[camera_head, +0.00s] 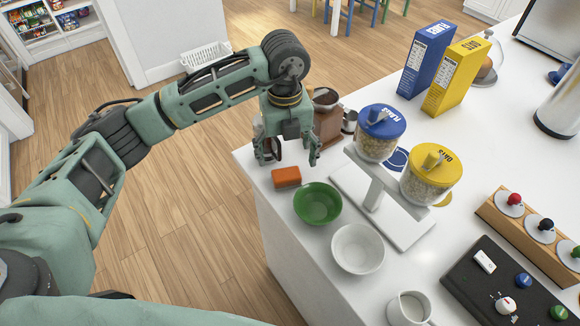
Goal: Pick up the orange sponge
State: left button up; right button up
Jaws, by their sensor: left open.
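The orange sponge (286,177) lies flat on the white counter near its left edge, just behind the green bowl. My left gripper (289,163) is open and hangs pointing down above and a little behind the sponge. Its two fingers are spread, one to the left of the sponge and one to the right. Nothing is between them that I can make out, and they do not appear to touch the sponge. My right gripper is not in view.
A green bowl (317,204) and a white bowl (358,249) stand in front of the sponge. A brown grinder (327,122) is behind my gripper. A dispenser stand with blue-lidded (379,133) and yellow-lidded (431,175) jars is to the right. The counter's left edge is close.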

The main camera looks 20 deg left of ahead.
aim_at(286, 174)
pick_arm(q)
jog(key=shift+s+d+f+p, duration=0.1)
jog(key=shift+s+f+p, duration=0.25)
jog(key=shift+f, duration=0.25)
jog(key=shift+s+f+p, duration=0.2)
jog(key=shift+f+p, duration=0.15)
jog(key=shift+f, duration=0.25)
jog(key=f, duration=0.1)
jog(key=f+p, duration=0.1)
jog(key=f, duration=0.2)
jog(key=shift+w+p, duration=0.25)
jog(key=shift+p, duration=0.1)
jog(key=shift+f, duration=0.3)
jog(key=c, duration=1)
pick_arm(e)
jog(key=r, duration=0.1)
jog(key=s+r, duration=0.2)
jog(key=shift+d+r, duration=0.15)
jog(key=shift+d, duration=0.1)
pick_arm(q)
jog(key=shift+o, duration=0.2)
jog(key=shift+r, duration=0.15)
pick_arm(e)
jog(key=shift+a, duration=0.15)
